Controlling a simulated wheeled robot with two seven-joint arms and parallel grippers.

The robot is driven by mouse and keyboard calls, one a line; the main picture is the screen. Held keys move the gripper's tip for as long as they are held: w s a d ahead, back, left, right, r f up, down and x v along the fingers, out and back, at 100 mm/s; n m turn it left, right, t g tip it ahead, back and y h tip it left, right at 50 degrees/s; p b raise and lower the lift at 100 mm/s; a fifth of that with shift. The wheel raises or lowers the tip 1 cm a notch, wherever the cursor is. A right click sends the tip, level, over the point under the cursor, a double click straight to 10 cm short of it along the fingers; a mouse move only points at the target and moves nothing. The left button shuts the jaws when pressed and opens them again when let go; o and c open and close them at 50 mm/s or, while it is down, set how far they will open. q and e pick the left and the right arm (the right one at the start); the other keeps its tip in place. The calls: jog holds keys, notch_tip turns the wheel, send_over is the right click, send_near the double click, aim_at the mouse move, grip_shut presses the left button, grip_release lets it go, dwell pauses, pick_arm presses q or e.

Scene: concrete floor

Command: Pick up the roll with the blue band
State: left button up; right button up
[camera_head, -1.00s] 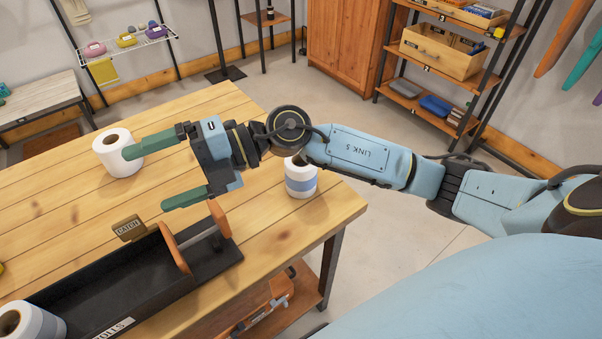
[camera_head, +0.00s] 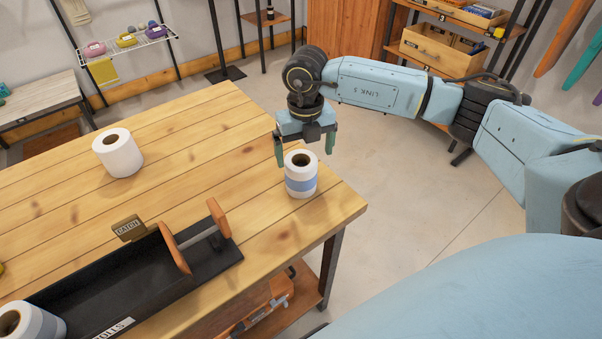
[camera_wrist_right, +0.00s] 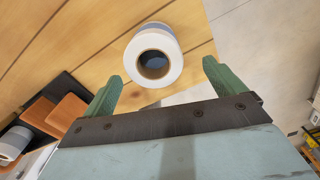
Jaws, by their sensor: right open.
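The roll with the blue band (camera_head: 301,175) stands upright near the right corner of the wooden table. It also shows in the right wrist view (camera_wrist_right: 154,56), with its open core facing the camera. My right gripper (camera_head: 305,150) is open and empty, pointing down above and just behind the roll. In the right wrist view the green fingertips (camera_wrist_right: 162,72) are spread apart, and the roll lies between and ahead of them. I cannot tell whether a finger touches it. My left gripper is not in view.
A plain white roll (camera_head: 118,153) stands at the table's far left. A black tray (camera_head: 120,290) with orange dividers lies along the front, holding a roll with a grey-blue band (camera_head: 30,322). A "CATCH" tag (camera_head: 129,228) is beside it. Bare wood (camera_head: 200,150) lies between the rolls.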

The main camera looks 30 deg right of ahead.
jog(key=f, duration=0.4)
jog(key=w+f, duration=0.1)
jog(key=f, duration=0.2)
jog(key=shift+a+f, duration=0.1)
jog(key=shift+a, duration=0.15)
jog(key=shift+c, duration=0.3)
jog(key=c, duration=1)
